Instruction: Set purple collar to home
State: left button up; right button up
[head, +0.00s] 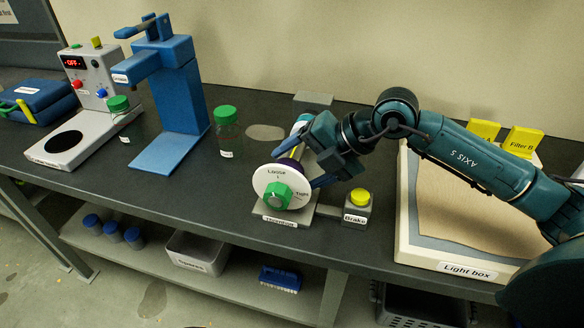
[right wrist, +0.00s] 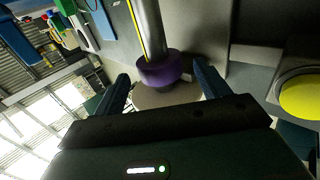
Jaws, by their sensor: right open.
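The purple collar (right wrist: 160,70) sits around a grey cylindrical barrel in the right wrist view, with a yellow line running along the barrel. In the head view only a little purple shows behind the white dial disc (head: 264,180), which carries a green knob (head: 278,196) and the words Loose and Tight. My right gripper (head: 305,165) is open at the barrel, behind the disc. In the right wrist view its two fingers (right wrist: 162,82) stand apart on either side of the collar, with visible gaps. My left gripper is not in view.
A grey block with a yellow Brake button (head: 359,198) stands close right of the machine. The light box (head: 450,255) lies under my right arm. Green-lidded jars (head: 228,132), a blue press (head: 175,90) and a grey device (head: 95,85) stand to the left.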

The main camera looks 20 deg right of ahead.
aim_at(302, 148)
jog(key=shift+x, duration=1.4)
jog(key=shift+c, duration=0.3)
jog(key=c, duration=1.3)
jog(key=w+d, duration=0.1)
jog(key=w, duration=0.1)
jog(key=w+d, duration=0.1)
jog(key=w, duration=0.1)
jog(key=w+d, duration=0.2)
jog(key=shift+w+d, duration=0.1)
jog(key=o, duration=1.4)
jog(key=shift+s, duration=0.2)
jog(key=shift+c, duration=0.2)
jog(key=b+v, duration=0.1)
jog(key=v, duration=1.2)
